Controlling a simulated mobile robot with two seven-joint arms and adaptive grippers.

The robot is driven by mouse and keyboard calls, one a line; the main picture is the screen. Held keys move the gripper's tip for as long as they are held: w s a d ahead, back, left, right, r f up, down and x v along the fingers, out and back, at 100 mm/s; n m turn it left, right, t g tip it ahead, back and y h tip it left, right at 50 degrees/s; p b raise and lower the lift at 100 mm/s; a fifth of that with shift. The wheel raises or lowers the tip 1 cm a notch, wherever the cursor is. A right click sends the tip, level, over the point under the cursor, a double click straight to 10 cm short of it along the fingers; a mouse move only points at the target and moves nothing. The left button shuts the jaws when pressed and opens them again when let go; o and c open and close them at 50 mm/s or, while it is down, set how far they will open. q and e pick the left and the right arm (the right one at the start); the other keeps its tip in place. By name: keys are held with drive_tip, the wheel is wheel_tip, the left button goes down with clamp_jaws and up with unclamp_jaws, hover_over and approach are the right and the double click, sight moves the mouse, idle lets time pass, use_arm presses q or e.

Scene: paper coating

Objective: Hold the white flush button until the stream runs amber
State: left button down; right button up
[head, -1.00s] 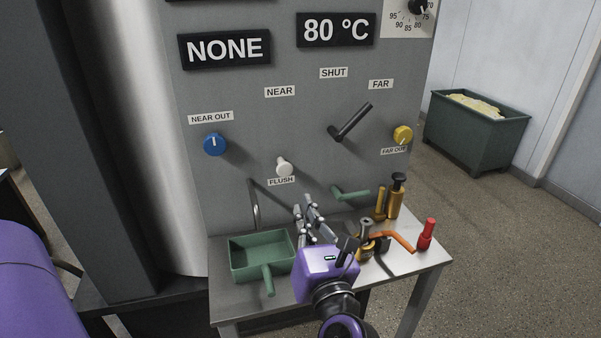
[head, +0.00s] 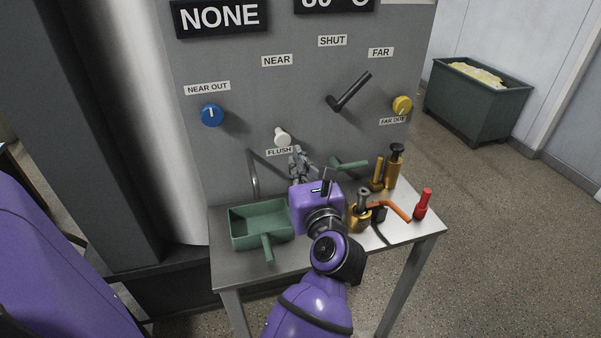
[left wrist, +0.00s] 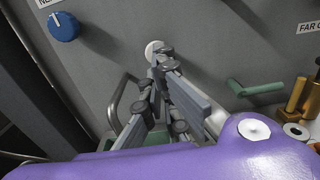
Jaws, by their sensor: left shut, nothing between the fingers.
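The white flush button (head: 282,136) sticks out of the grey panel above its FLUSH label. It also shows in the left wrist view (left wrist: 154,50). My left gripper (head: 297,152) is shut and empty, its fingertips just below and right of the button. In the left wrist view the fingertips (left wrist: 162,56) overlap the button's lower edge; I cannot tell whether they touch it. A thin bent spout (head: 254,175) comes down the panel above a green scoop-like tray (head: 234,240). I see no stream at the spout. My right gripper is out of view.
A blue NEAR OUT knob (head: 211,115), a black lever (head: 349,92) and a yellow knob (head: 402,104) are on the panel. The metal table (head: 405,235) holds brass tools, an orange-handled tool and a red-capped item (head: 423,204). A green bin (head: 480,105) stands behind right.

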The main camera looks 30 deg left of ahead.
sight(285, 141)
use_arm(q)
drive_tip(key=p+x, duration=0.1)
drive_tip(key=x, duration=0.5)
drive_tip(key=shift+w+r, duration=0.1)
drive_tip(key=shift+w+a, duration=0.4)
drive_tip(key=shift+a, duration=0.1)
drive_tip(key=shift+p+x, duration=0.3)
drive_tip(key=shift+x, duration=0.6)
idle(1.2)
